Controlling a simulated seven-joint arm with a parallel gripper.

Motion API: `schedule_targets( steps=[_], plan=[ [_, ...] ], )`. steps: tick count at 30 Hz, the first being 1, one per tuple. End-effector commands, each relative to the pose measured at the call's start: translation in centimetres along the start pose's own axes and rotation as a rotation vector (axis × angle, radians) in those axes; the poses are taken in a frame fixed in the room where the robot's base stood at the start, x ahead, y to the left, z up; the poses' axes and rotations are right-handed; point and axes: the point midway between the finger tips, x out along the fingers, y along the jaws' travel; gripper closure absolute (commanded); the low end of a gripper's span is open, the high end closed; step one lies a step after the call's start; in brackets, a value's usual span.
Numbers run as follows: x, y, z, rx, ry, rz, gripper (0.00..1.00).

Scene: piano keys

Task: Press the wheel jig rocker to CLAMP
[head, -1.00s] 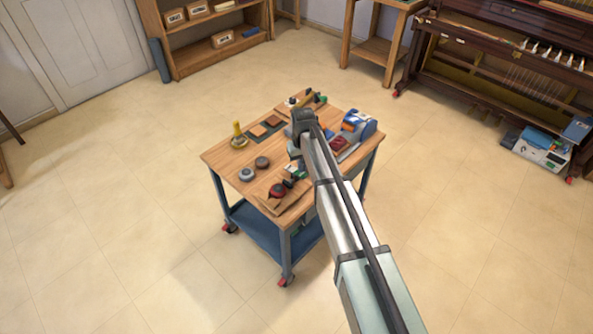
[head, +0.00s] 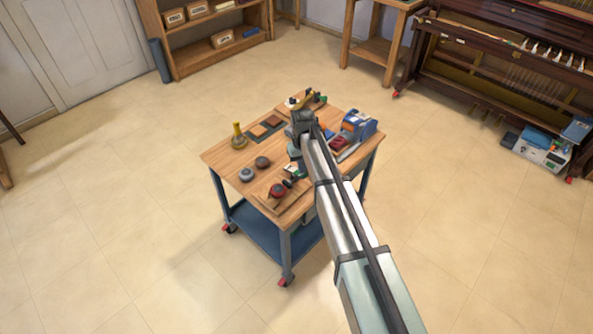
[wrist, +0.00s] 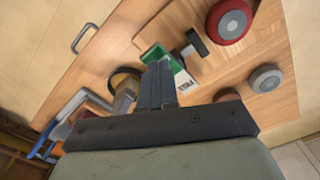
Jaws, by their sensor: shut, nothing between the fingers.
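The wheel jig's board (head: 292,209) lies at the near corner of the cart top, carrying a red wheel with a grey hub (head: 278,191). The wheel also shows at the top of the wrist view (wrist: 230,20). Beside it are a black lever-like part (wrist: 196,46) and a green part (wrist: 157,54) with a white lettered label (wrist: 186,83); I cannot tell which is the rocker, and the lettering is too small to read surely. My gripper (wrist: 157,72) is shut and empty, its fingertips over or near the green part; contact is unclear. In the head view my arm hides the fingers.
Two round grey pieces (head: 254,169) and a yellow-topped item (head: 238,136) stand on the cart top (head: 222,158). A blue device (head: 359,124) stands at its right. A brownish-yellow object (wrist: 124,84) is close left of the fingers in the wrist view. Open floor surrounds the cart.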

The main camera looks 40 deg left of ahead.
Motion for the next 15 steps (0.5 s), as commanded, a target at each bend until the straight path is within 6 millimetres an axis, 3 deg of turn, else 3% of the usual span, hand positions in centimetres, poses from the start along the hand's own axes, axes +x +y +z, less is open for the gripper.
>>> schedule_targets(
  steps=[15],
  plan=[
    [0.65, 0.00, -0.02, 0.000, 0.000, 0.000, 1.00]
  ],
)
